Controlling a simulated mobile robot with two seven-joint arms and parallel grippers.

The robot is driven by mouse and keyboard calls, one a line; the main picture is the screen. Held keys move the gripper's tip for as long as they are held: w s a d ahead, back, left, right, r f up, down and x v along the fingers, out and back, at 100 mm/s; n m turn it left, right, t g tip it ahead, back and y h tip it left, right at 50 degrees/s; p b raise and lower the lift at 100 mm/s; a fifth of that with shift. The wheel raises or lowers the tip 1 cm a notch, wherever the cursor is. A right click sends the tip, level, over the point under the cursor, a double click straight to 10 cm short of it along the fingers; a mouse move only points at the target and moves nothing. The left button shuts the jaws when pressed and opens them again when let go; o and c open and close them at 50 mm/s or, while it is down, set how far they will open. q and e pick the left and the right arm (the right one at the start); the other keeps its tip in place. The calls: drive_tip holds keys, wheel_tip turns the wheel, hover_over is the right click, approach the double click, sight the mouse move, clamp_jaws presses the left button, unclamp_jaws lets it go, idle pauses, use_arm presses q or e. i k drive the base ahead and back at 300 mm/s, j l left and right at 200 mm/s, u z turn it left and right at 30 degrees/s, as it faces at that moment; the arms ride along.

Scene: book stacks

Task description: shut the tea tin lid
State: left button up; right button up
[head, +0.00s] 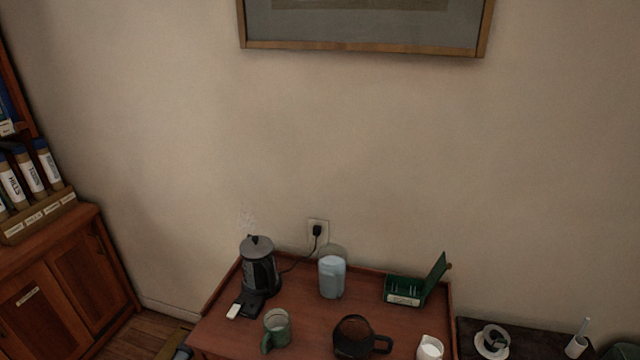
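The green tea tin (404,290) stands at the back right of a reddish wooden table. Its lid (436,277) is up, hinged on the right side and leaning a little to the right. Small upright items show inside the tin, and a pale label is on its front. Neither of my grippers shows in the head view.
On the table (310,318) stand a kettle (260,267), a clear water container (332,275), a green mug (276,328), a dark glass pot (352,338) and a white jug (430,348). A raised rim runs along the table's back. A framed picture hangs above.

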sight(441, 266)
drive_tip(key=l+u, duration=0.1)
drive_tip(key=l, duration=0.4)
drive_tip(key=k+l, duration=0.1)
drive_tip(key=l, duration=0.35)
drive_tip(key=l+u, duration=0.15)
drive_tip(key=l, duration=0.35)
drive_tip(key=k+l+u, duration=0.1)
drive_tip(key=l, duration=0.35)
drive_tip(key=k+l, duration=0.15)
drive_tip(key=l, duration=0.3)
drive_tip(key=k+l+u, duration=0.15)
drive_tip(key=l, duration=0.3)
